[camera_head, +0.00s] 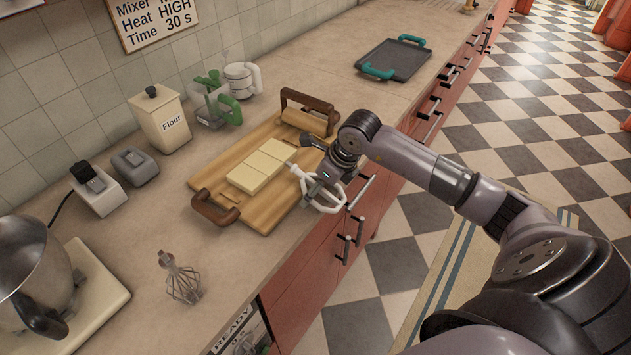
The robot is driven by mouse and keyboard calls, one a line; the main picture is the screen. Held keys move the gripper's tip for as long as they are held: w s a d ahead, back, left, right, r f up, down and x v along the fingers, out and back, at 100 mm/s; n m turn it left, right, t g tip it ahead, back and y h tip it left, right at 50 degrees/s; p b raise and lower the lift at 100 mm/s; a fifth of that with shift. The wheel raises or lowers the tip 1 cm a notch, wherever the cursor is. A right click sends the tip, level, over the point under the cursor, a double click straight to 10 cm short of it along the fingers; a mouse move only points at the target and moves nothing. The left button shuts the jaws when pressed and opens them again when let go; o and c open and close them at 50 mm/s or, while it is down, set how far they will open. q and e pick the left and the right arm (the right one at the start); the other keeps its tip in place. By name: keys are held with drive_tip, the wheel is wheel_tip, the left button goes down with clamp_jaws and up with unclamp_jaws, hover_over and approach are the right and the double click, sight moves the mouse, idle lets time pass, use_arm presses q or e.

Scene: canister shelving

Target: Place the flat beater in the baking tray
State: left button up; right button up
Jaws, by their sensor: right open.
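The flat beater (328,206), white and open-framed, lies at the right edge of the wooden board, by the counter's front edge. My right gripper (318,181) is right at the beater and overlaps part of it in the picture. It is open; whether its fingers touch the beater I cannot tell. The baking tray (398,61), dark grey with teal handles, lies flat and empty farther back on the counter. My left gripper is out of view.
The wooden board (267,214) with dark handles carries pale dough slabs (258,167) and a rolling pin (303,121). A whisk (182,281), mixer bowl (36,272) and flour canister (161,122) stand to the left. The counter between board and tray is mostly clear.

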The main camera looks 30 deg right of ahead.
drive_tip(key=shift+f, duration=0.1)
drive_tip(key=shift+c, duration=0.2)
drive_tip(key=c, duration=1.4)
drive_tip(key=shift+o, duration=0.2)
